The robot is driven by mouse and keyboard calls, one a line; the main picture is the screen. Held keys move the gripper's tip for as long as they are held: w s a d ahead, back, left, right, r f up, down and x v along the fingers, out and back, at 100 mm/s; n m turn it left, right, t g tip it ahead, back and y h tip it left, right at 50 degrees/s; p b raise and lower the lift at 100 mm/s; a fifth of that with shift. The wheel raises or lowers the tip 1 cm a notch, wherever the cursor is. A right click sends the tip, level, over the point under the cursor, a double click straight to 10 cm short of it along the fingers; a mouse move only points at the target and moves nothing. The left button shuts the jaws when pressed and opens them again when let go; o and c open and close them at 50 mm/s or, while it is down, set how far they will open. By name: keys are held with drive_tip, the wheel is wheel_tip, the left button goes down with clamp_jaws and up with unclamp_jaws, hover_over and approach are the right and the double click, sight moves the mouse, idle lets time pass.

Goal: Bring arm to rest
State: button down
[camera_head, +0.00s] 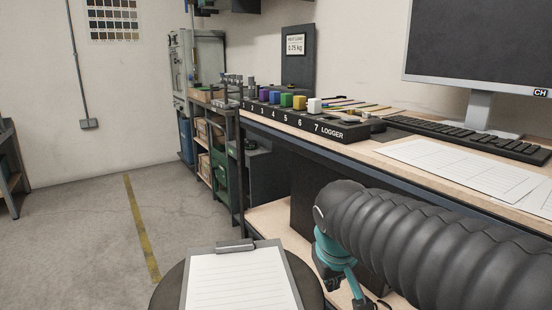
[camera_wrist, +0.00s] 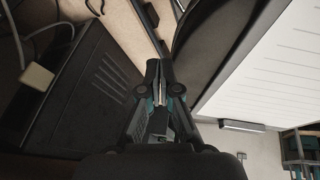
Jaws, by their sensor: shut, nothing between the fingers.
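My gripper (camera_wrist: 160,68) is shut and empty in the wrist view, with its two dark fingertips together. Beyond it and to its right is the round dark top (camera_wrist: 215,40) that carries a clipboard. A black vented case (camera_wrist: 95,95) fills the left of that view. In the head view my arm (camera_head: 420,240), in a dark ribbed sleeve with a teal joint, reaches in from the lower right below the bench top. I cannot make out the fingertips there.
The clipboard (camera_head: 240,285) with white paper lies on the round top at the bottom of the head view. The bench (camera_head: 370,152) runs along the right, holding a numbered logger strip (camera_head: 300,121), keyboard (camera_head: 470,138) and monitor. The floor (camera_head: 80,225) at left is clear.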

drive_tip(key=s+d+f+m, duration=0.1)
drive_tip(key=s+d, duration=0.1)
drive_tip(key=s, duration=0.4)
drive_tip(key=s+d+f+m+t+y, duration=0.1)
drive_tip(key=s+d+f+m, duration=0.1)
drive_tip(key=s, duration=0.4)
drive_tip(key=shift+s+d, duration=0.25)
drive_tip(key=shift+d, duration=0.3)
